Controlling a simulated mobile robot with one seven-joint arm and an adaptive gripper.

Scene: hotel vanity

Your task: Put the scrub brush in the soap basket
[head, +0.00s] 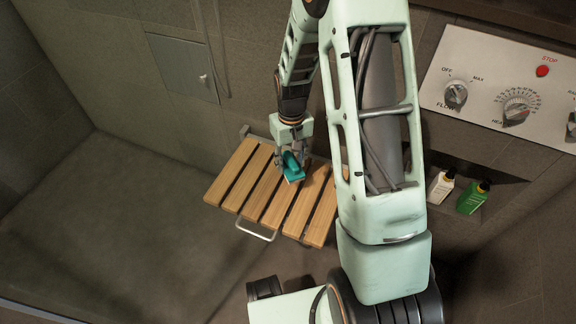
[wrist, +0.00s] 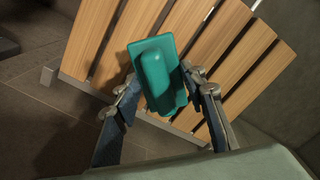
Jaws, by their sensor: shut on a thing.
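The teal scrub brush (head: 292,168) is between the fingers of my gripper (head: 290,158), over a slatted wooden bench. In the wrist view the brush (wrist: 158,75) lies between both fingers of my gripper (wrist: 162,92), its rounded handle facing the camera. My gripper is shut on it. The brush appears just above the slats; I cannot tell whether it touches them. I do not see a soap basket that I can name with certainty in either view.
The wooden bench (head: 236,172) has a metal frame and is fixed to the wall. A white bottle (head: 440,187) and a green bottle (head: 473,197) stand in a wall recess at the right. A control panel (head: 500,88) is above them. The floor at left is clear.

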